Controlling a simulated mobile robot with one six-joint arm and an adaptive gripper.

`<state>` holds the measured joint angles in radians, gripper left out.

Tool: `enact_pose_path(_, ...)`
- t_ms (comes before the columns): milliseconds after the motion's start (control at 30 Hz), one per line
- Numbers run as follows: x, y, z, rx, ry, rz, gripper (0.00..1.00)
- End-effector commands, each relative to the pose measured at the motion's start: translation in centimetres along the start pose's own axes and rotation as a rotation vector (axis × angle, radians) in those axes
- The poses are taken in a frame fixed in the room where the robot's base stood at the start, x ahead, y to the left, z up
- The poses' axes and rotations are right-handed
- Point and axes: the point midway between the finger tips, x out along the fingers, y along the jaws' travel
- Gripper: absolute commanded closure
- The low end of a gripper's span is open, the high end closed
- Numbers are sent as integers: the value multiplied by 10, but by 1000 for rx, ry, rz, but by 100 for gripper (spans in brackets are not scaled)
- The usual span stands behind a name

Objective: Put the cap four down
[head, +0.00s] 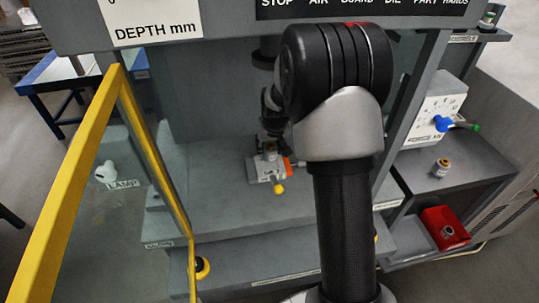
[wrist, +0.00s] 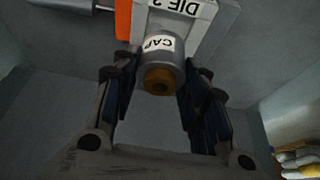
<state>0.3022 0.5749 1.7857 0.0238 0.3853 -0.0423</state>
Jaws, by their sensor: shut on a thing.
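A grey cylindrical cap (wrist: 162,50) with a white label reading "CAP" and a brass-coloured end is between my fingers in the wrist view; I cannot read a number on it. My gripper (wrist: 158,78) is shut on it. The cap is in front of a pale block marked "DIE" (wrist: 198,12), with an orange part on its left; I cannot tell whether they touch. In the head view the die block (head: 262,174) sits on the grey press bed below my gripper (head: 270,133), with a yellow knob in front. My arm hides part of the bed.
A yellow guard frame (head: 150,140) stands at the left of the bed. The bed left of the die block is clear.

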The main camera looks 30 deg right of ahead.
Motion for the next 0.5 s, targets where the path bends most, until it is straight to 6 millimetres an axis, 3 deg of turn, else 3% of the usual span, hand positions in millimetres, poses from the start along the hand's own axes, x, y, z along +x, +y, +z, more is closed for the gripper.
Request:
enact_pose_path(33,14,-2,7,-1,-4,-1,91)
enact_pose_path(167,32,-2,15,-1,-4,-1,91)
enact_pose_path(500,33,-2,15,-1,-1,0,91)
